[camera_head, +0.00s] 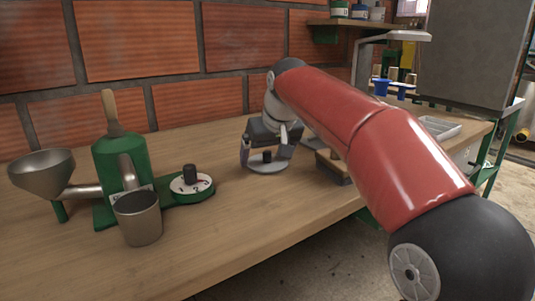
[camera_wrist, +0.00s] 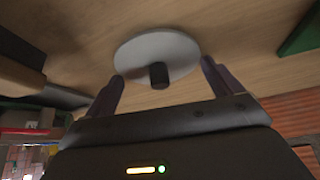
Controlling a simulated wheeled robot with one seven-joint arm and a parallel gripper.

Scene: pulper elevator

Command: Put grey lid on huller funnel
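The grey lid (camera_head: 268,167) is a flat round disc with a black knob, lying on the wooden table below my gripper (camera_head: 266,150). In the wrist view the lid (camera_wrist: 145,52) lies ahead of my gripper (camera_wrist: 162,72). Its black knob (camera_wrist: 158,75) shows between the two spread fingers, with a gap on each side. My gripper is open and empty. The huller (camera_head: 122,160) is a green body at the left of the table, with a grey metal funnel (camera_head: 42,172) on its left side. The funnel is open at the top.
A metal cup (camera_head: 138,218) stands at the huller's front, and a white-faced dial (camera_head: 191,184) sits on its green base. A small brown block-like object (camera_head: 333,167) is just right of my gripper. The table (camera_head: 215,235) is clear between huller and lid.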

